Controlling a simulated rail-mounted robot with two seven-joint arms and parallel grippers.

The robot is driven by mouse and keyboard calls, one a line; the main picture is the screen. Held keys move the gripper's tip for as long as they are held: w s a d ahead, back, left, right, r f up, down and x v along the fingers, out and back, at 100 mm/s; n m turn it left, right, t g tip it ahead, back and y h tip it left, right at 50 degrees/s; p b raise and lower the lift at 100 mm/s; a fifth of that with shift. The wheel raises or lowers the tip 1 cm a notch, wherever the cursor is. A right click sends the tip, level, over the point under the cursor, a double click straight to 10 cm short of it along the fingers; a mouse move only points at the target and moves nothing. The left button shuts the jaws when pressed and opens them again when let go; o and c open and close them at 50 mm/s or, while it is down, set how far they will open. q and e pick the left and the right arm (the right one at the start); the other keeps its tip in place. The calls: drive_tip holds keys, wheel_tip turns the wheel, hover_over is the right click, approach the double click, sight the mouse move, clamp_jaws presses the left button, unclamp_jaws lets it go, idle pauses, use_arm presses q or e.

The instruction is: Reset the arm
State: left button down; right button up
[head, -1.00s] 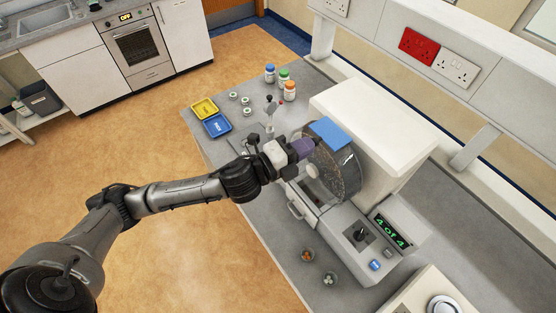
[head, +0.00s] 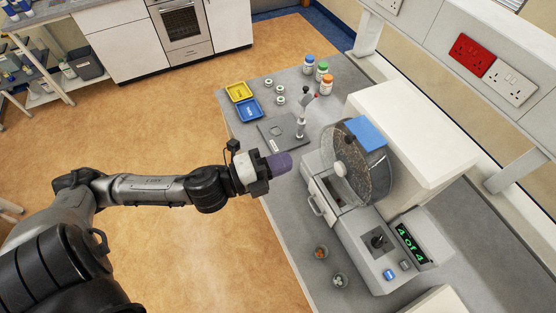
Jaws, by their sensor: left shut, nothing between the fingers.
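My left arm reaches in from the left in the head view. Its gripper (head: 279,164), with purple fingers, is shut and empty. It hangs over the near left edge of the grey bench, left of the tablet machine (head: 345,222) and apart from it. The machine has a round drum (head: 357,172) with a blue flap on top, and its display (head: 411,243) reads "4 of 4". My right gripper is not in view.
A yellow tray (head: 251,93) and a blue tray (head: 237,109) lie at the bench's far left corner. Several small jars and three capped bottles (head: 326,84) stand near them. Two small bowls (head: 340,281) sit in front. Open floor lies left.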

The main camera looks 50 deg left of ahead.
use_arm(q)
drive_tip(key=shift+s+a, duration=0.15)
drive_tip(key=shift+s, duration=0.2)
